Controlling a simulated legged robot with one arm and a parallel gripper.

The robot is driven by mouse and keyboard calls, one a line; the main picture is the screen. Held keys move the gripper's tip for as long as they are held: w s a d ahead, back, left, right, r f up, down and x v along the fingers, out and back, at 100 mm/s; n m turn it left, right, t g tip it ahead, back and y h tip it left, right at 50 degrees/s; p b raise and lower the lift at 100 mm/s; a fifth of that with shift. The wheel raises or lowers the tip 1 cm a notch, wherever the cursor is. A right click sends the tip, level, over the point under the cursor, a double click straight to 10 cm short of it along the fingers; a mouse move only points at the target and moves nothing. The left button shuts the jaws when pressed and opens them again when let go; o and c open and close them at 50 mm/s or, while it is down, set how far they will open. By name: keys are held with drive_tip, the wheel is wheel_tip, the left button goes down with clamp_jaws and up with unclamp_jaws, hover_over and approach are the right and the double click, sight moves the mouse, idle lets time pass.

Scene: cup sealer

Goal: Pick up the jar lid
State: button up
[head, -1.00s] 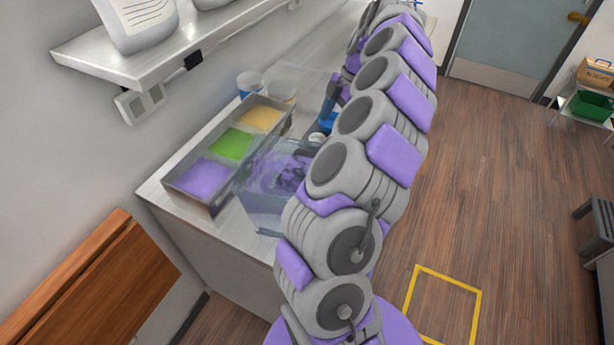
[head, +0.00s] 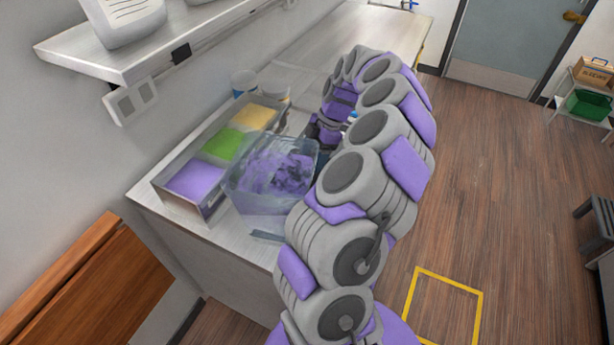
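I cannot make out a jar lid for certain. A small blue and white item (head: 352,117) shows partly beside my arm on the counter, and I cannot tell what it is. A clear box (head: 262,180) with purple contents stands near the front of the counter. My arm arches over the counter's right side, and its dark gripper end (head: 318,132) points down just behind the box's far right corner. The fingertips are too small and partly hidden, so I cannot tell whether they are open or hold anything.
A metal tray (head: 159,189) with purple, green and yellow sections lies left of the clear box. Pale cups (head: 244,84) stand behind it. A wall shelf (head: 130,50) overhangs at the upper left. The counter's far end (head: 385,32) is clear.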

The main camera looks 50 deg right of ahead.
wheel_tip(320, 180, down, 3)
drive_tip(key=shift+w+a+r, duration=0.15)
drive_tip(key=shift+r, duration=0.05)
drive_tip(key=shift+w+a+f+b, duration=0.1)
drive_tip(key=shift+a+f+b, duration=0.1)
drive_tip(key=shift+b, duration=0.1)
drive_tip(key=shift+a+r, duration=0.1)
drive_tip(key=shift+a, duration=0.2)
drive_tip(key=shift+c, duration=0.7)
drive_tip(key=shift+d, duration=0.25)
drive_tip(key=c, duration=1.1)
drive_tip(key=shift+c, duration=0.2)
drive_tip(key=shift+r, duration=0.15)
